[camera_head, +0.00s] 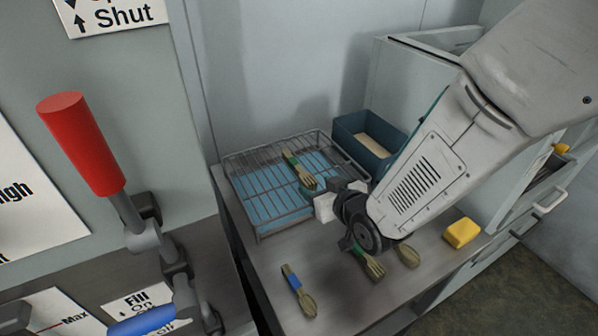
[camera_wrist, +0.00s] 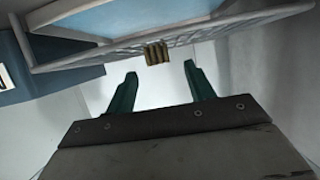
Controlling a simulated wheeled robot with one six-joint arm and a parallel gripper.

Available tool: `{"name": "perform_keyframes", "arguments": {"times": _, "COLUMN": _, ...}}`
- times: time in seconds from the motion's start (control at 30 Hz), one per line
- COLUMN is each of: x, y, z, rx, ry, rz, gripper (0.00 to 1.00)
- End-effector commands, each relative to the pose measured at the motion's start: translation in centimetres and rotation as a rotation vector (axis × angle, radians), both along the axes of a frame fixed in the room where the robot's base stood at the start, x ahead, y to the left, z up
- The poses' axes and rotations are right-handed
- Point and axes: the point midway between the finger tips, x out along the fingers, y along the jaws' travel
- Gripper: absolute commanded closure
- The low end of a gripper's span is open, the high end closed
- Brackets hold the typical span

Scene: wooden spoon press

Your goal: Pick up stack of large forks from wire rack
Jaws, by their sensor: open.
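A stack of wooden forks with a dark green band (camera_head: 299,170) lies on top of the wire rack (camera_head: 262,228), tines toward the front right. In the wrist view the stack shows end-on as a small brown bundle (camera_wrist: 157,53), ahead of and between my fingers. My gripper (camera_wrist: 160,72) is open, with two dark green fingers apart and nothing between them. It appears to be short of the stack. In the head view my arm comes from the right, and its end is close to the rack's right side; the fingers are mostly hidden there.
On the counter lie a blue-banded utensil bundle (camera_head: 299,291), a green-banded bundle (camera_head: 371,264), another wooden utensil (camera_head: 408,255) and a yellow block (camera_head: 462,233). A red-handled lever (camera_head: 80,145) stands at left. The front counter has free room.

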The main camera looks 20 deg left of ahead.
Motion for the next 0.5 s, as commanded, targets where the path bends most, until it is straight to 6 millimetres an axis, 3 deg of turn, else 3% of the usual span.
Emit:
{"name": "perform_keyframes", "arguments": {"times": 0.3, "x": 2.8, "y": 3.0, "z": -1.9, "rx": -0.001, "ry": 0.001, "rz": 0.000, "gripper": 0.46}}
{"name": "perform_keyframes", "arguments": {"times": 0.5, "x": 3.3, "y": 3.7, "z": -2.2, "rx": -0.001, "ry": 0.000, "rz": -0.001, "gripper": 0.46}}
